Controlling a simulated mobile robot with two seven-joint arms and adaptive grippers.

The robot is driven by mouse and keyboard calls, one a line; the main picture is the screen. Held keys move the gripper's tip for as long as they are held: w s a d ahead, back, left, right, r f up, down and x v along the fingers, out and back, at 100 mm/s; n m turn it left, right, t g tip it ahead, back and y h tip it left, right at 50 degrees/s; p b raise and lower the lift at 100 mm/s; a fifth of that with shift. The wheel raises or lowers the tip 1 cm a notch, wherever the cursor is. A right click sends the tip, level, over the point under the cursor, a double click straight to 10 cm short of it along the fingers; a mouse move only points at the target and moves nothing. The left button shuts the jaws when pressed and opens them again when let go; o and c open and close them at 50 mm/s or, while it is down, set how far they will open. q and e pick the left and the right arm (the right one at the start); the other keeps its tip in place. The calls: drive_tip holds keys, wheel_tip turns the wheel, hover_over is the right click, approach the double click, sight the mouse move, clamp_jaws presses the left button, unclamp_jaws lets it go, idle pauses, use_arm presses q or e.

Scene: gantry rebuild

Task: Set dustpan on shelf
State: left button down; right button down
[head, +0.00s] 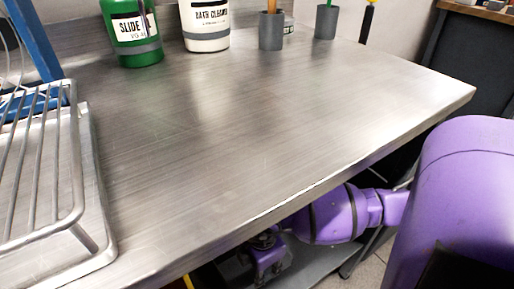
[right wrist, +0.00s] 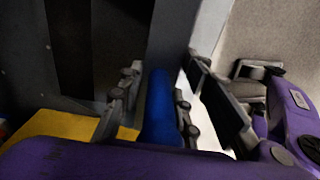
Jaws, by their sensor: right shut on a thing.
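My right gripper (head: 265,262) is low beneath the front edge of the steel table, partly hidden by it. In the right wrist view its dark fingers (right wrist: 155,108) are shut on a blue handle (right wrist: 158,110). A flat yellow piece (right wrist: 70,128) shows at the lower left there; I cannot tell whether it joins the handle. The dustpan cannot be made out as a whole. A grey lower shelf (head: 326,268) shows under the table, beside the gripper. My left gripper is not in view.
The steel table top (head: 250,130) is mostly bare. A wire rack (head: 40,165) stands at its left; a green tub (head: 134,35), a white tub (head: 205,25) and grey cups (head: 271,30) stand at the back. The table edge overhangs my right arm.

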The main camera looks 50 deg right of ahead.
sight(235, 276)
drive_tip(key=shift+w+f, duration=0.2)
drive_tip(key=shift+w, duration=0.1)
wheel_tip(235, 276, down, 4)
drive_tip(key=shift+w+r+b, duration=0.15)
drive_tip(key=shift+r+b, duration=0.05)
drive_tip(key=shift+b, duration=0.7)
drive_tip(key=shift+r, duration=0.1)
drive_tip(key=c, duration=1.3)
unclamp_jaws()
